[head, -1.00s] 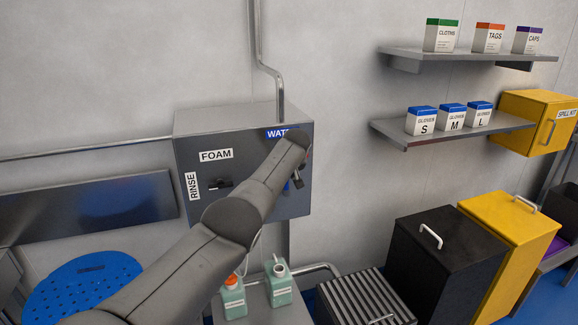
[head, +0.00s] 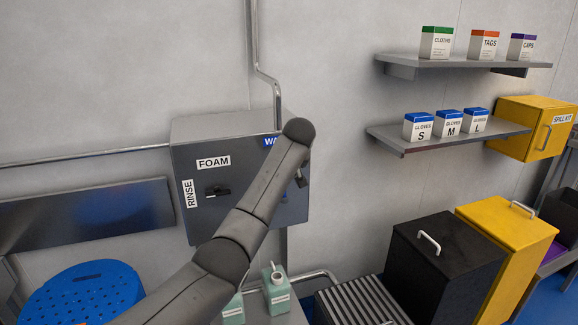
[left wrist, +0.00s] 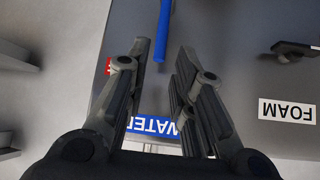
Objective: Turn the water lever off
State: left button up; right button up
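The grey control box (head: 240,215) is mounted on the wall, and my left arm crosses in front of its right side in the head view. The blue water lever (left wrist: 161,35) shows in the left wrist view, hanging down from the top edge beyond the upside-down WATER label (left wrist: 153,125). My right gripper is not in view.
A black FOAM knob (head: 217,191) sits left on the box, beside a RINSE label (head: 190,193). Green bottles (head: 277,290) stand below. A pipe (head: 277,100) runs up from the box. Shelves (head: 450,137) and black and yellow bins (head: 445,262) are at right.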

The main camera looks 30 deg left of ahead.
pick_arm(q)
jog(key=shift+v, duration=1.3)
